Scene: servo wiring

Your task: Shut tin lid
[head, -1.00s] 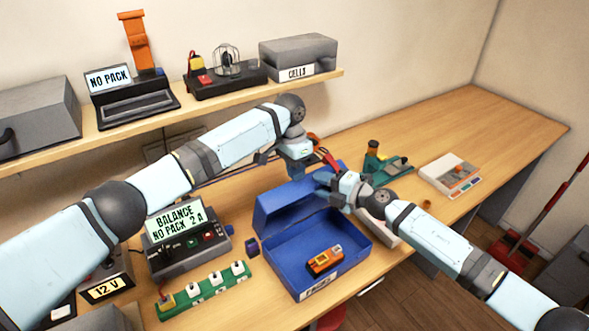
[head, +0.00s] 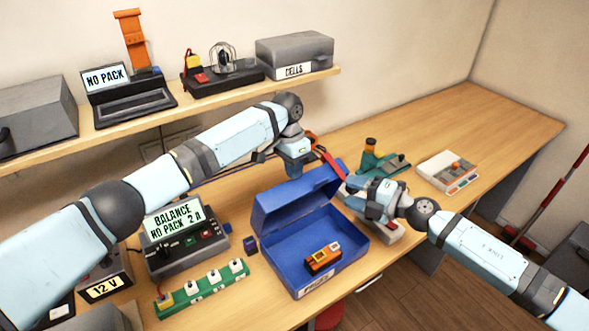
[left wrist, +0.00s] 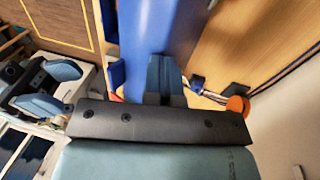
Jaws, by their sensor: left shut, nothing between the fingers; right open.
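The blue tin (head: 352,262) stands on the bench with its lid (head: 275,205) raised at the back, tilted up and open. An orange device (head: 323,258) lies inside the tin. My left gripper (head: 294,170) is shut and empty behind the lid, its tips partly hidden. In the left wrist view its closed fingers (left wrist: 165,75) are close beside the blue lid (left wrist: 148,30); I cannot tell whether they touch. My right gripper (head: 358,190) is open and empty at the right of the lid, and it also shows in the left wrist view (left wrist: 50,88).
A balance charger (head: 185,240) and a green strip (head: 205,287) stand left of the tin. A green tool (head: 382,162) and a white tray (head: 448,172) lie at the back right. A shelf (head: 215,105) with devices runs above. The bench's far right is clear.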

